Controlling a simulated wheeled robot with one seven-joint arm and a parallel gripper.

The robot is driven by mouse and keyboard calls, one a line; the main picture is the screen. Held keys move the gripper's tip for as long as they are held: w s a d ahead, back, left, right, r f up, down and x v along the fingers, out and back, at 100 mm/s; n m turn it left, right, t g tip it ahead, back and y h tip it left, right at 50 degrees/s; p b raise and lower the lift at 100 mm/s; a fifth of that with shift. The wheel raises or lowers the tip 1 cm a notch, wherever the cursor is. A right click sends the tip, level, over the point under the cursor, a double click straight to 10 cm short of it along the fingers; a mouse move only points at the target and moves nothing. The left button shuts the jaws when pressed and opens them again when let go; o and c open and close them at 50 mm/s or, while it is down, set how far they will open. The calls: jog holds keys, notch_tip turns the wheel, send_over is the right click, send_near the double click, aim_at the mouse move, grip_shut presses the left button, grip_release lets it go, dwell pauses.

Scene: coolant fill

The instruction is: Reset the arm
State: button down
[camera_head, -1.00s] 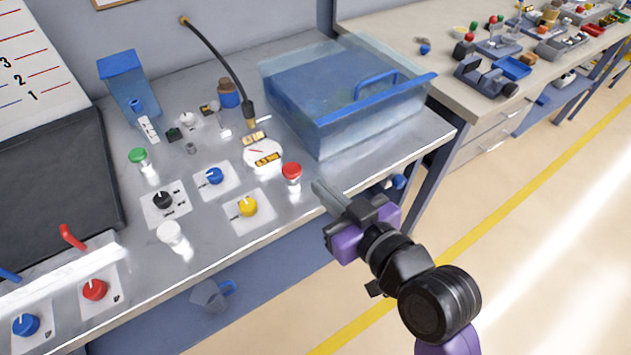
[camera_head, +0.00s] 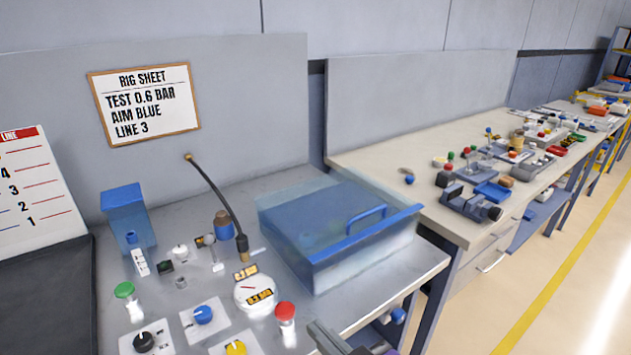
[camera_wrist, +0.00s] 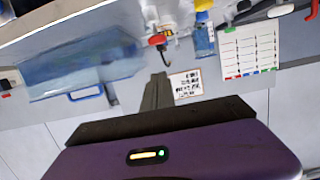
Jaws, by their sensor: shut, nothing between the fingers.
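My gripper (camera_head: 318,332) is at the bottom edge of the head view, just right of the red button (camera_head: 285,312) at the bench's front edge. Its fingers are shut with nothing between them. In the wrist view the closed fingers (camera_wrist: 157,90) stick out from the purple gripper body, and the scene looks upside down. Most of my arm is out of the head view.
The bench (camera_head: 345,308) holds a clear blue-rimmed box (camera_head: 340,250), a round gauge (camera_head: 255,294), a bent black hose (camera_head: 218,195), a blue tank (camera_head: 126,215) and several knobs. A rig sheet (camera_head: 145,105) reads "TEST 0.6 BAR, AIM BLUE, LINE 3". Open floor (camera_head: 560,290) lies right.

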jog(key=s+d+m+t+h, duration=0.5)
jog(key=s+d, duration=0.4)
jog(key=d, duration=0.3)
jog(key=s+d+f+g+h, duration=0.1)
jog(key=s+d+f, duration=0.1)
jog(key=s, duration=0.9)
jog(key=s+d+f+m+g+h, duration=0.1)
jog(key=s+d+f+g+h, duration=0.1)
jog(key=s, duration=0.9)
jog(key=d+f, duration=0.1)
jog(key=d, duration=0.1)
jog(key=shift+s+d+f, duration=0.35)
jog(key=shift+s, duration=0.05)
dwell(0.7)
